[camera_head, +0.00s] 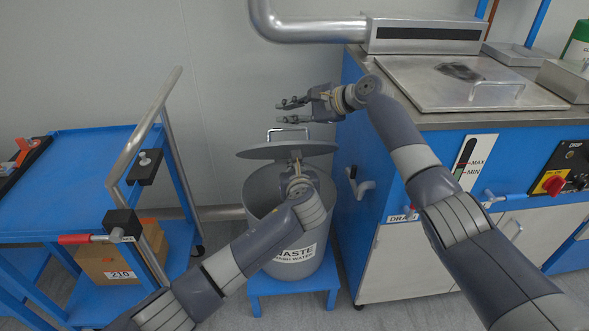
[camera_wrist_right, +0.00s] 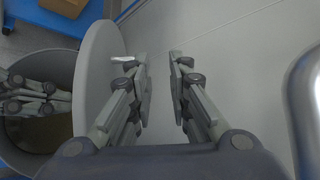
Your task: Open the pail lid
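The grey pail (camera_head: 258,200), labelled as waste water, stands on a blue stool. Its round grey lid (camera_head: 262,153) is up off the mouth, with its handle (camera_head: 290,131) on top. In the right wrist view the lid (camera_wrist_right: 98,70) stands beside the open pail mouth (camera_wrist_right: 62,128). My left gripper (camera_head: 296,160) is at the pail mouth, just under the lid; whether it touches the lid is unclear. My right gripper (camera_head: 290,110) is open and empty above the lid and handle.
A blue cart (camera_head: 80,160) with a cardboard box (camera_head: 120,255) stands at the left. A blue machine (camera_head: 360,225) with a steel top and a lever stands close on the pail's right. A metal pipe (camera_head: 305,30) runs above. The grey wall is behind.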

